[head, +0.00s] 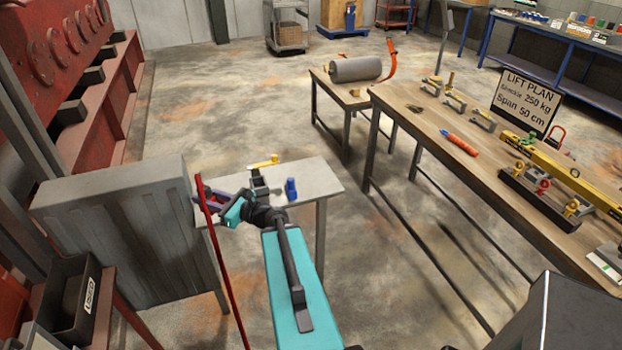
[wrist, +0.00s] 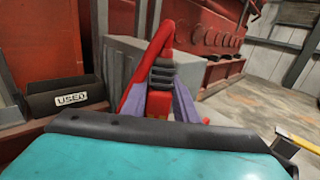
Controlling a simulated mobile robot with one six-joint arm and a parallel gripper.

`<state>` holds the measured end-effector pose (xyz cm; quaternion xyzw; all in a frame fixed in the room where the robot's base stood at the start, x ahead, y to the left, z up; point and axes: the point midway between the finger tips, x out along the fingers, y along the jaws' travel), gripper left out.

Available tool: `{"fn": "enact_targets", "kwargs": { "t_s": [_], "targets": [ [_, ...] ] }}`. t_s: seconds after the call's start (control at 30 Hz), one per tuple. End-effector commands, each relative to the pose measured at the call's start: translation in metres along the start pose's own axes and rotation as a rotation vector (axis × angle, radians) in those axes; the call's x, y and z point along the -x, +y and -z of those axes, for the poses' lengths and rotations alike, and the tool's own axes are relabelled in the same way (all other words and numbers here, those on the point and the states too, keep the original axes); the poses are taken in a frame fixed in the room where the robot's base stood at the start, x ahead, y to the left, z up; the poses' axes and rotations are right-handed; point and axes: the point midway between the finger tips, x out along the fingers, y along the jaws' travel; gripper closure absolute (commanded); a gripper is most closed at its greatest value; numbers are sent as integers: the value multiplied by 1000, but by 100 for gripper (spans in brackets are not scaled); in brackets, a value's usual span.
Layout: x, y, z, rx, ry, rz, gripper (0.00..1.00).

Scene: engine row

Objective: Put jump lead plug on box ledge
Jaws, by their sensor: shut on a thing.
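My gripper (wrist: 168,102) has purple fingers shut on the jump lead plug (wrist: 159,103). The plug is red with a black ridged part at its far end. In the head view my gripper (head: 210,200) is at the right side of the grey box (head: 110,215), over the left end of a small table. A red lead (head: 219,260) hangs down past the table edge; it arches beside the plug in the wrist view. The grey box (wrist: 118,57) also shows behind the plug in the wrist view. I cannot tell whether the plug touches it.
The small table (head: 318,178) carries a blue item (head: 291,188) and a yellow-handled tool (head: 263,162). A dark bin labelled USED (head: 75,300) is at the lower left. Red engines (head: 62,50) line the left. A long workbench (head: 420,115) stands right; open floor lies between.

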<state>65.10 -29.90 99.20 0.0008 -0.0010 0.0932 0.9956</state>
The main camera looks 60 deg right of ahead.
Motion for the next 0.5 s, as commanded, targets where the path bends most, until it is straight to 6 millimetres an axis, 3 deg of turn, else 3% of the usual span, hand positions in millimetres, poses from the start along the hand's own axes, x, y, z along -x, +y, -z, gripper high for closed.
{"fn": "enact_targets", "kwargs": {
  "t_s": [0.03, 0.2, 0.5],
  "targets": [
    [12, -19, -5, -1, -3, 51, 100],
    [54, -74, -2, -1, -4, 218, 100],
    [143, -154, 9, -2, -5, 509, 100]
  ]
}}
